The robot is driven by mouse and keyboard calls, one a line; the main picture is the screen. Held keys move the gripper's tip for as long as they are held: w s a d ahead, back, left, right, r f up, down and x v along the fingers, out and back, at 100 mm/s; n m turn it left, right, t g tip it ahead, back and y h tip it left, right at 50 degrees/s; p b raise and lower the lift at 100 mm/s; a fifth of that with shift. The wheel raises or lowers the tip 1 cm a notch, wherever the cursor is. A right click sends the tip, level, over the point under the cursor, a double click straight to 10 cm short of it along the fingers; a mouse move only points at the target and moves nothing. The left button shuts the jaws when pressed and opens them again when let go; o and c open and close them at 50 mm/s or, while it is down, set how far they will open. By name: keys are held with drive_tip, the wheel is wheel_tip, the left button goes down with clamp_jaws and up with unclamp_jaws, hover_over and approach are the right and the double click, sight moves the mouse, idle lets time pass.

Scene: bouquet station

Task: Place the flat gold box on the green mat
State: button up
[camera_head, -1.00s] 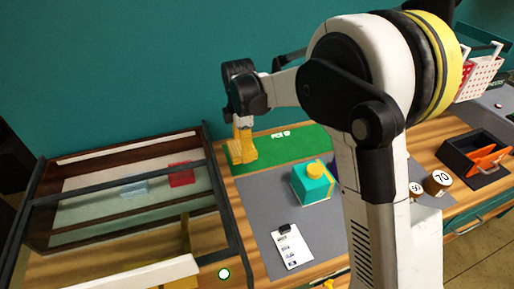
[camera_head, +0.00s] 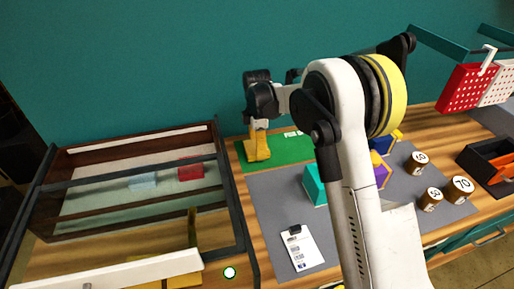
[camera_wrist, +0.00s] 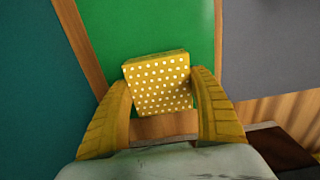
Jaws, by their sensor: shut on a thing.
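The flat gold box (camera_wrist: 158,84), yellow with white dots, sits between my gripper's two yellow fingers in the wrist view. My gripper (camera_wrist: 162,100) is shut on it. The green mat (camera_wrist: 145,25) spreads behind and beyond the box there. In the head view my gripper (camera_head: 257,150) points down over the left end of the green mat (camera_head: 290,149). The box blends with the yellow fingers in that view. I cannot tell whether its underside touches the mat.
A framed glass-topped case (camera_head: 110,215) stands left, with red (camera_head: 190,168) and pale blue boxes inside. A clipboard (camera_head: 300,248), teal box (camera_head: 313,186) and purple box (camera_head: 382,172) are on the grey mat (camera_head: 265,205). Several numbered cylinders (camera_head: 430,199) stand right. My arm hides part of the table.

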drive_tip(key=shift+f, duration=0.2)
drive_tip(key=o, duration=1.3)
wheel_tip(320, 180, up, 12)
drive_tip(key=p, duration=0.3)
drive_tip(key=shift+r, duration=0.25)
